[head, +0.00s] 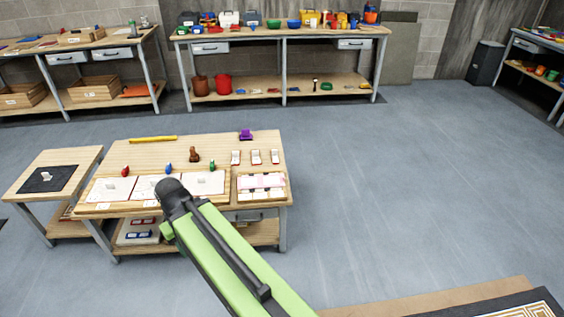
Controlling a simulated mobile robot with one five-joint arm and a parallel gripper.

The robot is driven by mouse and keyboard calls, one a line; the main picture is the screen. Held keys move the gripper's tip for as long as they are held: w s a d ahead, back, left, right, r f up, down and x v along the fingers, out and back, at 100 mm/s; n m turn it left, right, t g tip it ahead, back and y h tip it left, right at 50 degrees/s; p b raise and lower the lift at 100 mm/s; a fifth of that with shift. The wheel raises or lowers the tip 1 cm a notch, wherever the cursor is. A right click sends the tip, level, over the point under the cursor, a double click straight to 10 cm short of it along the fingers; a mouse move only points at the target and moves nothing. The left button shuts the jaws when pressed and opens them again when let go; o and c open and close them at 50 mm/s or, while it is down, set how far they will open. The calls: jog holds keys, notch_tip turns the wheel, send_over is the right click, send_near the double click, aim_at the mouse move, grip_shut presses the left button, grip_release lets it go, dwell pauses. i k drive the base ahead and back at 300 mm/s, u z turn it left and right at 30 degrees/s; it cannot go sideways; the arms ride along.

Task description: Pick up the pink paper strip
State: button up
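A shallow wooden tray (238,196) sits at the right front of the near table. It holds pale flat pieces, and one pale pinkish strip (262,181) lies across it. The strip is too small to make out its edges or to be sure that it is paper. My green arm reaches up from the bottom of the head view to a dark end (172,190), which appears in front of the white panels, left of the tray. The fingers cannot be made out, and nothing is seen held. The arm hides part of the table's front.
White panels (110,189) with small coloured stamps behind them lie left of the tray. A yellow bar (153,139), a purple object (246,134) and several red-and-white items stand farther back. A small side table (75,157) is at left. The floor at right is open.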

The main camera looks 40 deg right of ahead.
aim_at(270, 181)
jog(key=z, duration=1.2)
jog(key=i, duration=1)
jog(key=z, duration=2.6)
jog(key=k, duration=1.05)
jog(key=u, duration=2.15)
